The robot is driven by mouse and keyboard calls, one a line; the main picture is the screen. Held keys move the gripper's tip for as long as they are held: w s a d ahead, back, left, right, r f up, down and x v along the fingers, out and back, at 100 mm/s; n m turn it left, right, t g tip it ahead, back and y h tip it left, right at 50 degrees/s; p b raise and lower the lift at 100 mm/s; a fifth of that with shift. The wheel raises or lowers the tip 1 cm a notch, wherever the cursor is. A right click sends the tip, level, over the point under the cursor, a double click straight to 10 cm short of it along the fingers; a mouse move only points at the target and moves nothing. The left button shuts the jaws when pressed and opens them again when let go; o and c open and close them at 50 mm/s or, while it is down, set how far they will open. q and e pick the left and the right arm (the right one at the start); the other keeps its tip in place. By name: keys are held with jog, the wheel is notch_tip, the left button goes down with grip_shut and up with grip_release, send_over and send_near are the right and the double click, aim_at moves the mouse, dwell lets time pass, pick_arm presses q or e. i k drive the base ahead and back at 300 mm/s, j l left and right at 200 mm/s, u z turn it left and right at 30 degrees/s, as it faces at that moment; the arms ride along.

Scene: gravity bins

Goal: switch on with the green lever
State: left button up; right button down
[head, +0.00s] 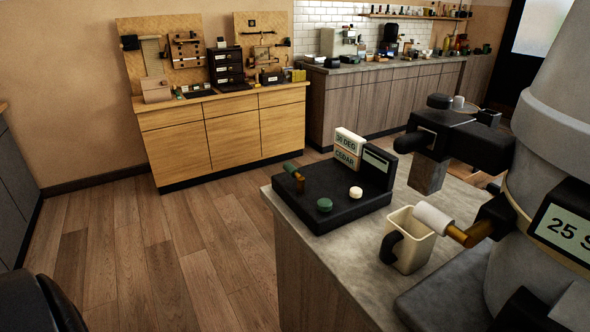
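A black control panel (345,214) lies on the near counter. At its left end is a small lever with a green tip (289,167) on a copper-brown post (299,183); the lever leans up and to the left. A round green knob (324,204) and a round cream knob (355,192) sit further right on the panel. Signs reading "30 DEG" (350,140) and "CEDAR" (346,160) stand at its back edge. Neither of my grippers shows in the head view. Nothing visible touches the green-tipped lever.
A cream jug (413,252) with a black handle stands right of the panel, by a brass tap (466,236) with a white end. A large grey vessel (560,160) labelled "25 S" fills the right. The wooden floor (190,250) left of the counter (315,270) is clear.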

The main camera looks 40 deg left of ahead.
aim_at(290, 168)
jog(key=i+j+z, duration=0.1)
jog(key=j, duration=0.3)
jog(key=i+j+z, duration=0.1)
jog(key=j, duration=0.3)
jog(key=i+j+z, duration=0.1)
jog(key=j, duration=0.3)
jog(key=i+j+z, duration=0.1)
jog(key=j, duration=0.3)
jog(key=i, duration=0.05)
